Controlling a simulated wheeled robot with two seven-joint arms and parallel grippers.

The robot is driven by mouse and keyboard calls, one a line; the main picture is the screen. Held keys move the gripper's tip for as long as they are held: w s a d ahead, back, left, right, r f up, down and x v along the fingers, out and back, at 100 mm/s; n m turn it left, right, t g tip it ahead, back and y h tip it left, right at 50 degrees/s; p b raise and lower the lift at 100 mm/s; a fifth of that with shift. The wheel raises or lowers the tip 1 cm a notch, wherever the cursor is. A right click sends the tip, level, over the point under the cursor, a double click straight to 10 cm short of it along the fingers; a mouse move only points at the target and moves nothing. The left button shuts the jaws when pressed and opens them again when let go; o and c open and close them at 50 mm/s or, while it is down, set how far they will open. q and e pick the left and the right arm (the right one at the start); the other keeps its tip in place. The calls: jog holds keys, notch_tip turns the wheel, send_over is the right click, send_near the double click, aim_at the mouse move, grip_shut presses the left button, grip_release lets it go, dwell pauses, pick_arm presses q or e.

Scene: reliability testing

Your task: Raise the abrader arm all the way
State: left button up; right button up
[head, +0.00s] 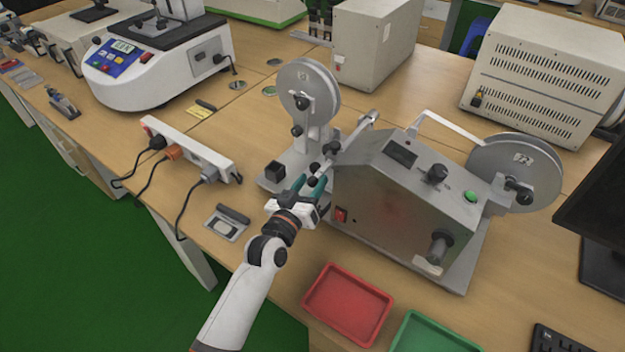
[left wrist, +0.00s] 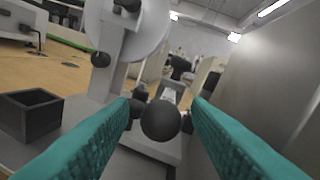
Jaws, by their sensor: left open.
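The abrader (head: 395,205) is a grey metal machine on the wooden bench, with a reel at each end. Its arm (head: 352,134) appears as a slim metal bar beside the left reel, slanting up and back to the right. A black ball knob (left wrist: 161,121) shows in the left wrist view between my teal fingers, at the arm's near end. My left gripper (head: 309,183) is open, its fingertips on either side of the knob. I cannot tell whether they touch it. My right gripper is not in view.
The left reel (head: 309,84) stands close behind my gripper, and the machine's box wall is close on its right. A small black open box (left wrist: 30,113) sits on the base to the left. A power strip (head: 190,150) with cables and a red tray (head: 348,304) are nearby.

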pick_arm(q)
jog(key=shift+w+d, duration=0.3)
jog(key=shift+w, duration=0.3)
